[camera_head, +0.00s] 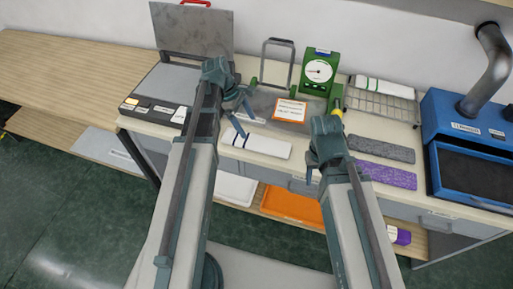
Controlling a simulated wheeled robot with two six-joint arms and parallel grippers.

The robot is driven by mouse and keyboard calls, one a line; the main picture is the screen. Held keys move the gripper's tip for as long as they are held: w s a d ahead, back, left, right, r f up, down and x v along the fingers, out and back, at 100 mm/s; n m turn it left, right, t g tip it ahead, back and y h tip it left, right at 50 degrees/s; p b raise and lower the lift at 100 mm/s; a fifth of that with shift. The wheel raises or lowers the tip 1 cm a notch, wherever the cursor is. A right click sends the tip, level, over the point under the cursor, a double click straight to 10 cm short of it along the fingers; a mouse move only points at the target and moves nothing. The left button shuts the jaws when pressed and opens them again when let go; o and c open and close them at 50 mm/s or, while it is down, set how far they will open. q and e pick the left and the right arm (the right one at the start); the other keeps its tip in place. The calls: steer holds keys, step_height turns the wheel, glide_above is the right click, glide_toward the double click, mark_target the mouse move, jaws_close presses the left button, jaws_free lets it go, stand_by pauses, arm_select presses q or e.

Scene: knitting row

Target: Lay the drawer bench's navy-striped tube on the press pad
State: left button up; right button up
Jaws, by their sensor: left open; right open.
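The white tube with dark navy stripes (265,147) lies flat on the drawer bench (215,150), near its front edge. Its striped end is at the left, by my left gripper. The press (193,30) stands at the bench's left with its lid raised, and its grey pad (182,82) is bare. My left gripper (239,115) is open and empty, just above and behind the tube's left end; contact cannot be told. My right gripper (322,178) is open and empty, right of the tube near the bench's front edge.
A green dial gauge (319,72), a metal-framed stand (277,65) and an orange-bordered card (290,110) are behind the tube. Grey (382,149) and purple (387,175) knit pieces lie right. A wire rack (375,103) holds a green-striped white piece (385,87). A blue machine (465,125) stands far right.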

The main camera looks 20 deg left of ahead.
mark_target(256, 141)
arm_select(q)
steer(key=shift+b+x, duration=1.15)
steer(key=shift+x, duration=0.75)
arm_select(e)
steer(key=shift+f, duration=1.75)
arm_select(q)
steer(key=shift+f, duration=0.1)
arm_select(e)
steer(key=shift+f, duration=0.15)
arm_select(q)
steer(key=b+x, duration=0.5)
steer(key=shift+w+a+f, duration=0.1)
steer(key=shift+w+a, duration=0.05)
arm_select(e)
step_height(256, 141, down, 5)
steer(key=shift+r, duration=0.2)
arm_select(q)
steer(key=shift+c, duration=0.2)
steer(key=c, duration=1)
arm_select(e)
steer(key=shift+r, duration=0.1)
